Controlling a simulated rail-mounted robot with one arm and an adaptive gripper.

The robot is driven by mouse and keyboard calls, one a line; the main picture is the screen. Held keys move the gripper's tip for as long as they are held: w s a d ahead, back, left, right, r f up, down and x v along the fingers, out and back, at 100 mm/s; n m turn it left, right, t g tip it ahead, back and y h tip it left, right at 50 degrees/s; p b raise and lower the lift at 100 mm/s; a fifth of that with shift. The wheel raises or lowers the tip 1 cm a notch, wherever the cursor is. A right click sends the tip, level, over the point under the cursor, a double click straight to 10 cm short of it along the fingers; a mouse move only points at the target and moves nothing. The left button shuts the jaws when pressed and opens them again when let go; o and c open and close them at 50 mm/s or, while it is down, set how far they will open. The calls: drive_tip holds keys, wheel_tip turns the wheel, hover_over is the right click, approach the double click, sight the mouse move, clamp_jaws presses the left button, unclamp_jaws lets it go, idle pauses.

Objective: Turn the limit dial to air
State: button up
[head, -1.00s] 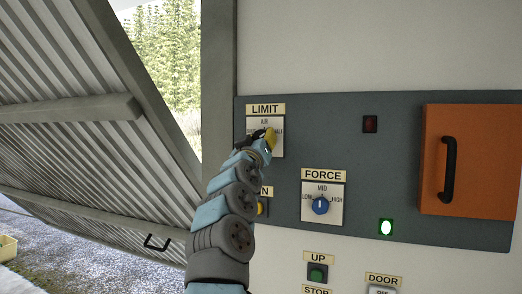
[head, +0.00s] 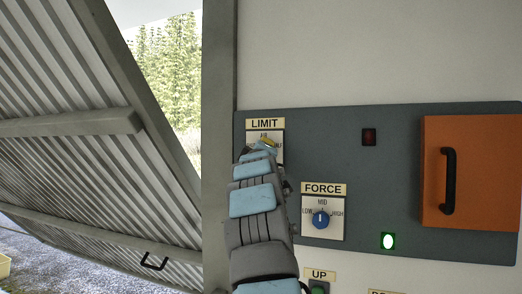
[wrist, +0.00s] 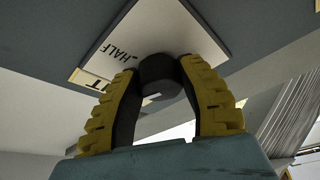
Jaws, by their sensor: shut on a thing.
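The limit dial's white plate (head: 279,145), under the LIMIT label (head: 264,124), is at the upper left of the grey panel. My gripper (head: 266,142) is in front of it and hides the knob and most of the plate in the head view. In the wrist view my gripper (wrist: 162,92) has its yellow-backed fingers shut on the dark round limit dial (wrist: 160,72). The plate's HALF marking shows to the left of the dial there. I cannot tell which marking the dial points to.
The FORCE dial (head: 320,220) is to the lower right of my arm. A corrugated door (head: 60,130) stands at the left.

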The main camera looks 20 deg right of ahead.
drive_tip(key=shift+r+n+y+p, duration=0.15)
drive_tip(key=shift+n+y+p, duration=0.25)
drive_tip(key=shift+n+p, duration=0.5)
drive_tip(key=shift+n+g, duration=0.3)
drive_tip(key=shift+n, duration=0.4)
drive_tip(key=shift+w+a+f+y, duration=0.1)
drive_tip(key=shift+f+y, duration=0.15)
drive_tip(key=shift+y, duration=0.05)
drive_tip(key=o, duration=1.2)
drive_tip(key=shift+r, duration=0.1)
drive_tip(key=v, duration=1.2)
